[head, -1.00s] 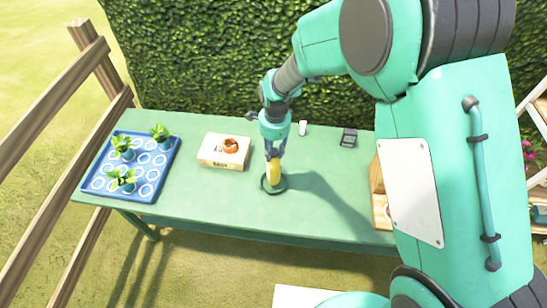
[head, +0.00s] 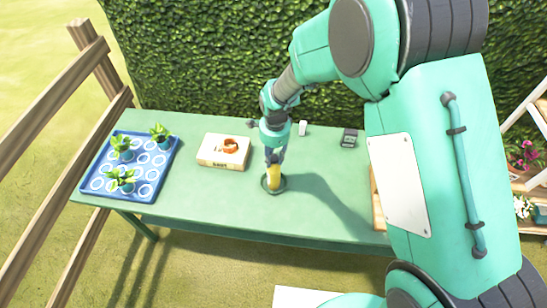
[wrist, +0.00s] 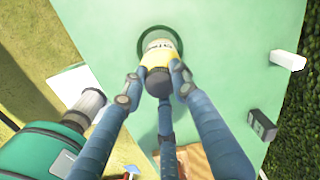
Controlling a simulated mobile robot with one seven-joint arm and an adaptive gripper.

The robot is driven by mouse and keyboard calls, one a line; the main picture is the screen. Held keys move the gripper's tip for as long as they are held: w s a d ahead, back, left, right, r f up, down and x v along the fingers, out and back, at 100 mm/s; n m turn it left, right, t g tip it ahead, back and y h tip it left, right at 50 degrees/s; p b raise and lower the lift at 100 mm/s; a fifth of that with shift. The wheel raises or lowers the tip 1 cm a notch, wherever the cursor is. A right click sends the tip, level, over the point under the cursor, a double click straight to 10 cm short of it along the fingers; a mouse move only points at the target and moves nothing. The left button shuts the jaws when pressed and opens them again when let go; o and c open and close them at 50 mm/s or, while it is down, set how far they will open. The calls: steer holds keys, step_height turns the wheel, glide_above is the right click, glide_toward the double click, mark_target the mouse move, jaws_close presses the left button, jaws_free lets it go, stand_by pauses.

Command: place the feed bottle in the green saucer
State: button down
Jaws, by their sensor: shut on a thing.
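The feed bottle (head: 273,178) is yellow with a pale label and stands about upright at the middle of the table. My gripper (head: 273,160) is shut on it from above. In the wrist view the bottle (wrist: 159,58) sits between the fingertips of my gripper (wrist: 157,82). The green saucer (head: 283,187) is a dark green ring around the bottle's base. In the wrist view the saucer's rim (wrist: 140,42) shows around the bottle's far end. The bottle is over or in the saucer; I cannot tell whether its base touches it.
A blue tray (head: 140,190) with several potted seedlings lies at the table's left. A cream box (head: 222,163) with orange-brown contents is left of the saucer. A small white item (head: 302,128) and a dark device (head: 349,138) lie at the back. The table's front middle is clear.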

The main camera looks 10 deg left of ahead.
steer(key=c, duration=1.4)
jaws_free()
steer(key=shift+o, duration=0.2)
steer(key=shift+r, duration=0.1)
step_height(320, 180, up, 12)
steer(key=p, duration=0.2)
steer(key=shift+d, duration=0.15)
